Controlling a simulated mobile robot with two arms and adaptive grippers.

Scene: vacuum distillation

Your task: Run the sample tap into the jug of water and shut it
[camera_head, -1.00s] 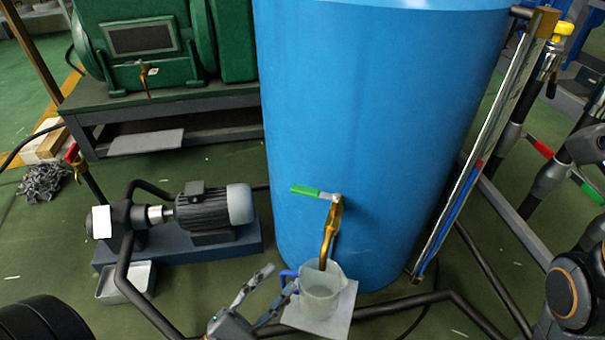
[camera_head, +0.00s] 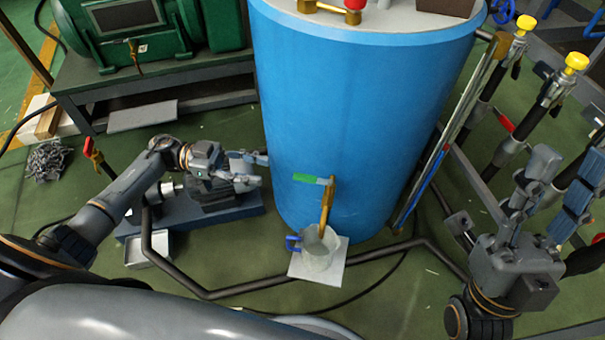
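The sample tap is a brass spout (camera_head: 326,207) low on the front of the blue tank (camera_head: 350,120). Its green lever (camera_head: 311,179) points left, across the spout. The translucent jug (camera_head: 321,258), with a blue handle (camera_head: 292,243) on its left, stands upright under the spout on a pale square (camera_head: 333,273). The water level cannot be made out. My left gripper (camera_head: 261,170) is open and empty, left of the lever at about its height in the picture. My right gripper (camera_head: 562,172) is open and empty at the far right, fingers up.
A motor pump on a blue base (camera_head: 235,208) lies beneath my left gripper. A sight tube (camera_head: 445,135) stands along the tank's right side. Yellow-capped posts (camera_head: 555,90) stand near my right gripper.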

